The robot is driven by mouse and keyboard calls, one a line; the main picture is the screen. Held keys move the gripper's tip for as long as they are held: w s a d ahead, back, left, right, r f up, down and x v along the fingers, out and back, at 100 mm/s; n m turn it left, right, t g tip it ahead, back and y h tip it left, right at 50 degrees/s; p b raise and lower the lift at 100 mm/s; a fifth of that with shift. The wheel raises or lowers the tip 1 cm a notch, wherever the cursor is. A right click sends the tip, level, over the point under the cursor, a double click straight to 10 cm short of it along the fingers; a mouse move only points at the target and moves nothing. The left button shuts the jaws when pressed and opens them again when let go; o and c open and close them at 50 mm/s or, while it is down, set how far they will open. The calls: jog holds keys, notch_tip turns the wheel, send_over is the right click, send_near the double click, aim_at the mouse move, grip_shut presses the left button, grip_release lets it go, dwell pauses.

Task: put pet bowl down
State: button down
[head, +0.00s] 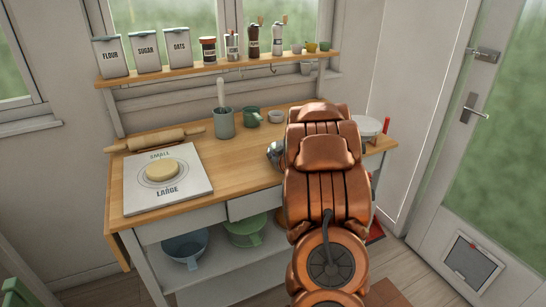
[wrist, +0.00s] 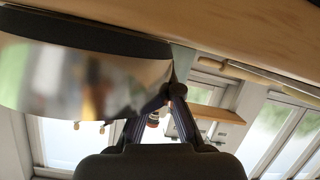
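The pet bowl (wrist: 70,80) is shiny metal with a dark band (wrist: 85,38) around its base. It fills the left of the wrist view, which shows the room upside down. My gripper (wrist: 172,95) has its dark fingertips close together at the bowl's edge, shut on it. In the head view a sliver of the bowl (head: 274,153) shows left of my copper arm, over the wooden worktop (head: 230,167). The arm hides the rest of the bowl and the gripper there. The base is close to the wood; I cannot tell whether it touches.
A white board (head: 140,195) with a dough round (head: 160,170) and a rolling pin (head: 160,139) are at the left. A utensil crock (head: 224,124), green mug (head: 250,117) and small bowl (head: 276,116) stand behind. A white scale-like dish (head: 369,126) is at the right. Bare wood lies left of the bowl.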

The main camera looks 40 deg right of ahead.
jog(key=c, duration=1.3)
grip_release()
jog(key=shift+r, duration=0.15)
jog(key=shift+s+a+r, duration=0.15)
jog(key=shift+s, duration=0.4)
jog(key=b+v, duration=0.1)
jog(key=v, duration=0.9)
jog(key=shift+s+a+r, duration=0.2)
jog(key=shift+s+a, duration=0.05)
jog(key=shift+s, duration=0.05)
